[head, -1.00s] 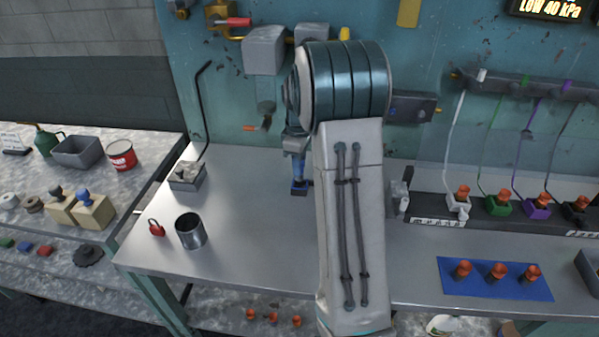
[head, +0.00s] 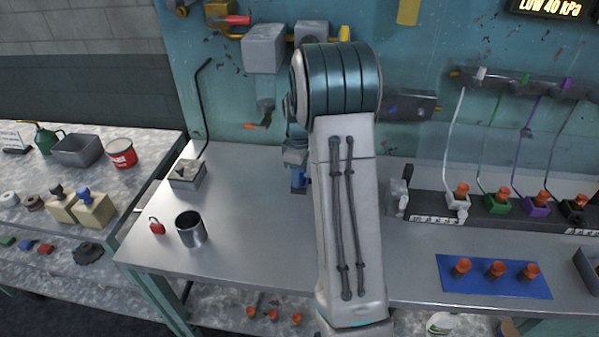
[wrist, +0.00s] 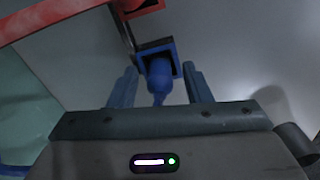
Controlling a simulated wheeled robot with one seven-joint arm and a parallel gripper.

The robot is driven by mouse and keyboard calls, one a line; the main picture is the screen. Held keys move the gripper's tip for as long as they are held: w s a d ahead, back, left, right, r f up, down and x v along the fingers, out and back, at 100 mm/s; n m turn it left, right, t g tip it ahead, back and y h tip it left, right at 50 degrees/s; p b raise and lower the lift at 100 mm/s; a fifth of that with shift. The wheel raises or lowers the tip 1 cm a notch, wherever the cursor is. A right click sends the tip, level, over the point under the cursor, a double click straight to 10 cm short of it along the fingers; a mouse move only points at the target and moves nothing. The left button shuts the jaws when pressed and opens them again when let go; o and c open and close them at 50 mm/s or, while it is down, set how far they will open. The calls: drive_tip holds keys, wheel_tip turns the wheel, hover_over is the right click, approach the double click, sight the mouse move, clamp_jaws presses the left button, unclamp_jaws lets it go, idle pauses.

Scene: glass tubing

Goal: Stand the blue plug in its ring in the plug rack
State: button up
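In the wrist view a blue plug-like piece (wrist: 158,72) lies between my fingers. Its far end overlaps a blue square frame with a dark inside (wrist: 141,48). I cannot tell whether it is seated in that frame or only in front of it. My gripper (wrist: 160,70) has its two blue fingers apart, with a gap on both sides of the piece. In the head view my gripper (head: 298,182) is over the left-middle of the bench, partly hidden by my arm. The plug and rack cannot be made out there.
Orange knobs stand on a blue mat (head: 520,284).

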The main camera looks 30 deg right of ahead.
drive_tip(key=shift+r, duration=0.15)
wheel_tip(320, 180, up, 12)
drive_tip(key=s+a+r+m+t, duration=0.1)
drive_tip(key=s+a+r+m, duration=0.3)
drive_tip(key=s+a, duration=0.7)
drive_tip(key=s+a+f+m+t, duration=0.1)
drive_tip(key=s+a+f+m, duration=0.1)
drive_tip(key=s, duration=0.5)
drive_tip(key=s+a+f+m+t, duration=0.1)
drive_tip(key=s+a+m, duration=0.1)
drive_tip(key=s, duration=0.5)
drive_tip(key=shift+s+a+f+m, duration=0.3)
drive_tip(key=shift+a+f+m, duration=0.1)
drive_tip(key=shift+m, duration=0.1)
